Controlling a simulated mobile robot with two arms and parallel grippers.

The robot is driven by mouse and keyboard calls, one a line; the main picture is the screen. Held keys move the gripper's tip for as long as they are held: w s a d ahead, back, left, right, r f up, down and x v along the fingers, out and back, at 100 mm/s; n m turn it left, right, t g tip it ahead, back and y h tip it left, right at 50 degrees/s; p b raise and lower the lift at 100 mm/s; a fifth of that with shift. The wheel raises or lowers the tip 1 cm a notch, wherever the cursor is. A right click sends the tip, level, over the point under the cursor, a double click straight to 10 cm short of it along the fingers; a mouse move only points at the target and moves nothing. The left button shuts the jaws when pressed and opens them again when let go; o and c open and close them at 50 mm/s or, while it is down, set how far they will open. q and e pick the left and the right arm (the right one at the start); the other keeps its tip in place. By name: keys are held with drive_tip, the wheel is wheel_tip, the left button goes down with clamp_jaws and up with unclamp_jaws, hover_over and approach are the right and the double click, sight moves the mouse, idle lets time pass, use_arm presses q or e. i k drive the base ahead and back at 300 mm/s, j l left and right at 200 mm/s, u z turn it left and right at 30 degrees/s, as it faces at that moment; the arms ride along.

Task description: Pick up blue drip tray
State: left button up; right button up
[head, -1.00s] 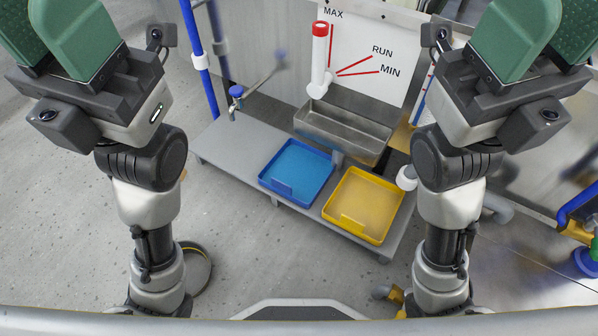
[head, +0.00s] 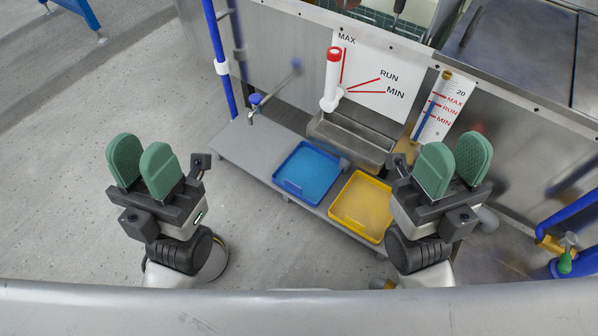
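My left gripper (head: 142,152) is open and empty, left of the bench and well apart from the blue tray. My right gripper (head: 454,160) is open and empty, to the right of the yellow tray. Its arm covers a little of the yellow tray's right edge. Both grippers have green finger pads pointing up in the picture.
A steel trough (head: 348,138) stands behind the trays, below a red-capped white lever (head: 332,80). A blue pipe (head: 217,58) rises at the left. Blue and yellow piping (head: 568,240) is at the right. The left floor is clear.

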sight(309, 173)
drive_tip(key=u, duration=1.6)
drive_tip(key=j+u, duration=0.55)
drive_tip(key=u, duration=0.15)
drive_tip(key=j+u, duration=0.35)
drive_tip(key=i+j, duration=0.95)
drive_tip(key=i+l+z, duration=0.15)
drive_tip(key=i+z, duration=0.6)
drive_tip(key=i, duration=0.15)
drive_tip(key=i+j+z, duration=0.15)
drive_tip(key=i+z, duration=0.25)
drive_tip(key=i+j+z, duration=0.4)
drive_tip(key=i+l+z, duration=0.25)
drive_tip(key=z, duration=0.2)
drive_tip(key=i+l+z, duration=0.15)
drive_tip(key=i+z, duration=0.15)
drive_tip(key=z, duration=0.15)
drive_tip(key=i+l+z, duration=0.1)
drive_tip(key=i+z, duration=0.5)
drive_tip(key=z, duration=0.25)
drive_tip(key=i+j+z, duration=0.15)
drive_tip(key=i+z, duration=0.15)
drive_tip(key=z, duration=0.15)
drive_tip(key=i+j+z, duration=0.25)
drive_tip(key=z, duration=0.2)
drive_tip(key=i+z, duration=0.3)
drive_tip(key=i+j+z, duration=0.1)
drive_tip(key=i+z, duration=0.2)
drive_tip(key=i, duration=0.05)
